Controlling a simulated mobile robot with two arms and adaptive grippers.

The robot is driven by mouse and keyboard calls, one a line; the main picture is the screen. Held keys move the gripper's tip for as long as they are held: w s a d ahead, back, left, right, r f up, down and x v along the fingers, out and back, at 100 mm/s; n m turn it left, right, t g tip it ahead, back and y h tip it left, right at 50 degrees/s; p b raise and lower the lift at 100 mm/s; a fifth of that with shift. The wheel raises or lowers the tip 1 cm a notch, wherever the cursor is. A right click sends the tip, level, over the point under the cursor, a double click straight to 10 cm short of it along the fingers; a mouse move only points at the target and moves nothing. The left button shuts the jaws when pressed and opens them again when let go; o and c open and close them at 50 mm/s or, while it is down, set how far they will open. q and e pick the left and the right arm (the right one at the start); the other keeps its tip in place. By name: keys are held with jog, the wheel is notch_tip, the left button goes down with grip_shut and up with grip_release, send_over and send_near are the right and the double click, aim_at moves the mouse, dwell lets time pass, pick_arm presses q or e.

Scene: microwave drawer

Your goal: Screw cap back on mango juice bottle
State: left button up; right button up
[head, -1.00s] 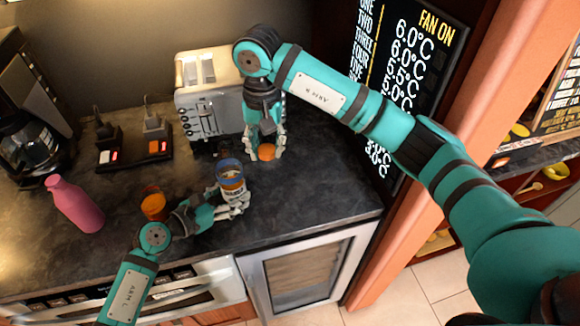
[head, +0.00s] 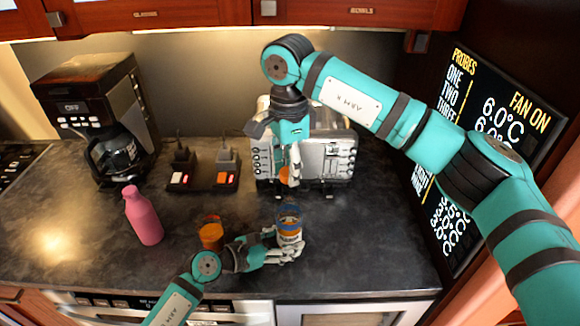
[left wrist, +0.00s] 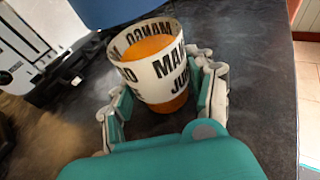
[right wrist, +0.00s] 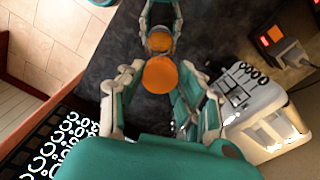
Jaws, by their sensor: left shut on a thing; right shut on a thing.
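The mango juice bottle (left wrist: 160,78) is orange with a white, black-lettered label. My left gripper (head: 290,250) is shut around it, with fingers on both sides in the left wrist view (left wrist: 158,95). In the head view the bottle (head: 289,228) is held above the counter near its front edge. My right gripper (head: 291,172) points down and is shut on the orange cap (head: 284,176), farther back than the bottle and apart from it. The right wrist view shows the cap (right wrist: 160,75) between the fingers, with the bottle (right wrist: 160,42) beyond, partly hidden.
A toaster (head: 330,160) stands close behind my right gripper. A pink bottle (head: 142,216) and an orange container (head: 211,234) stand on the counter to the left. Behind them are a coffee maker (head: 100,110) and a black power strip (head: 203,177). Counter at right is clear.

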aim_at(289, 192)
jog(key=shift+f, duration=1.95)
jog(key=shift+f, duration=0.7)
dwell(1.1)
jog(key=o, duration=1.4)
jog(key=shift+r, duration=0.15)
jog(key=shift+r, duration=2.95)
